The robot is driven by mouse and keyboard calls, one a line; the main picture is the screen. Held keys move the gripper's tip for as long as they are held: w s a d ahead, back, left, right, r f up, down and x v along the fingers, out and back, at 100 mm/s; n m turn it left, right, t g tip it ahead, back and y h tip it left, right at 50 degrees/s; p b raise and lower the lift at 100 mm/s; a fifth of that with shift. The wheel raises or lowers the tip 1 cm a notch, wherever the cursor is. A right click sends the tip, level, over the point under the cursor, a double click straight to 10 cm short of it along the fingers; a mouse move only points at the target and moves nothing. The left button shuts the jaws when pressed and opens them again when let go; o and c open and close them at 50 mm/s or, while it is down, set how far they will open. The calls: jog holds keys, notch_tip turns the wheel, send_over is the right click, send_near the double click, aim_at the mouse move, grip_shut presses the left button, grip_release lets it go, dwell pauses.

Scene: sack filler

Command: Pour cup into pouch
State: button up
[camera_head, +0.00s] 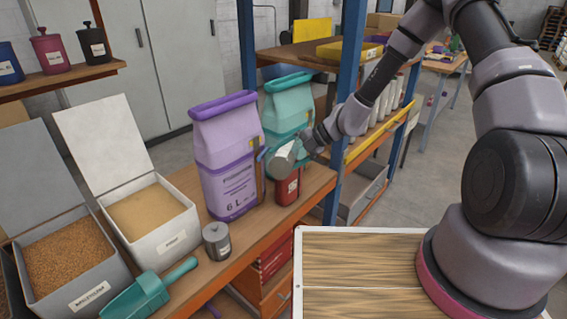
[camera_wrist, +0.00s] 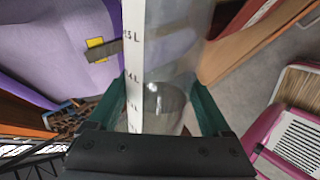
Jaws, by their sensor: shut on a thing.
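My gripper (camera_head: 304,145) is shut on a clear measuring cup (camera_head: 283,160). The cup is tilted in the head view, beside the right edge of the purple pouch (camera_head: 228,175) and above a red canister. In the wrist view the cup (camera_wrist: 175,70) sits between the dark green fingers, with a white litre scale along its side. I cannot tell how much is in it. The purple pouch stands upright on the bench, marked 6 L; its purple side (camera_wrist: 60,45) fills the wrist view's upper left. A teal pouch (camera_head: 287,105) stands behind the cup. The inside of each pouch is hidden.
A red canister (camera_head: 288,188) stands below the cup. A grey canister (camera_head: 216,241), a white bin (camera_head: 175,243) of pale grain, a grey bin (camera_head: 92,300) of brown grain and a teal scoop (camera_head: 150,293) occupy the bench's left. A blue post (camera_head: 347,110) rises close beside my wrist.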

aim_at(287, 145)
jog(key=shift+w+r+m+g+y, duration=0.3)
jog(key=shift+w+r+m+g, duration=0.45)
jog(key=shift+r+g, duration=0.15)
jog(key=shift+w+d+r+m+g, duration=0.15)
jog(key=shift+w+r+m+g, duration=0.35)
jog(key=shift+g, duration=0.2)
jog(key=shift+r+n+t, duration=0.65)
jog(key=shift+r+t, duration=0.2)
jog(key=shift+t, duration=0.05)
jog(key=shift+r+n+t, duration=0.5)
jog(key=shift+n+t, duration=0.1)
jog(key=shift+t, duration=0.1)
jog(key=shift+r+t, duration=0.15)
jog(key=shift+t, duration=0.15)
jog(key=shift+w, duration=0.1)
